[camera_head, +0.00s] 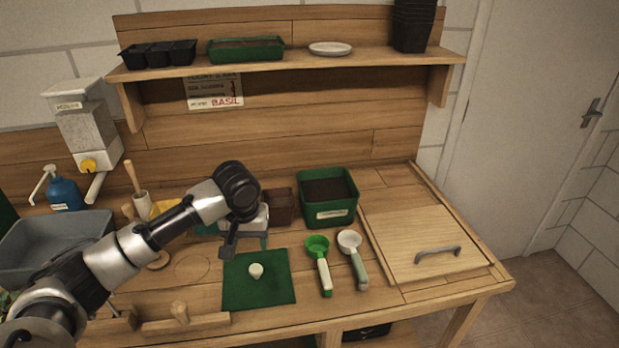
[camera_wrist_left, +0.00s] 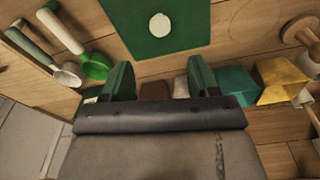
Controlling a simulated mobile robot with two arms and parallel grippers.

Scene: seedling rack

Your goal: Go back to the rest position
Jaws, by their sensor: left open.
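My left arm reaches in from the left in the head view, and its gripper (camera_head: 246,242) hangs over the far edge of the green mat (camera_head: 273,292). The gripper is open, with nothing visible between its fingers; the left wrist view shows its two green-tipped fingers (camera_wrist_left: 161,80) spread apart. A small whitish object (camera_head: 256,271) sits on the mat just in front of the gripper, apart from it. It also shows in the left wrist view (camera_wrist_left: 160,25). My right gripper is in neither view.
A green soil tub (camera_head: 328,214) and a brown pot (camera_head: 279,209) stand behind the mat. A green scoop (camera_head: 323,268) and a white scoop (camera_head: 355,262) lie right of it. A grey basin (camera_head: 52,250) stands left. A handled wooden board (camera_head: 425,243) lies at the right.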

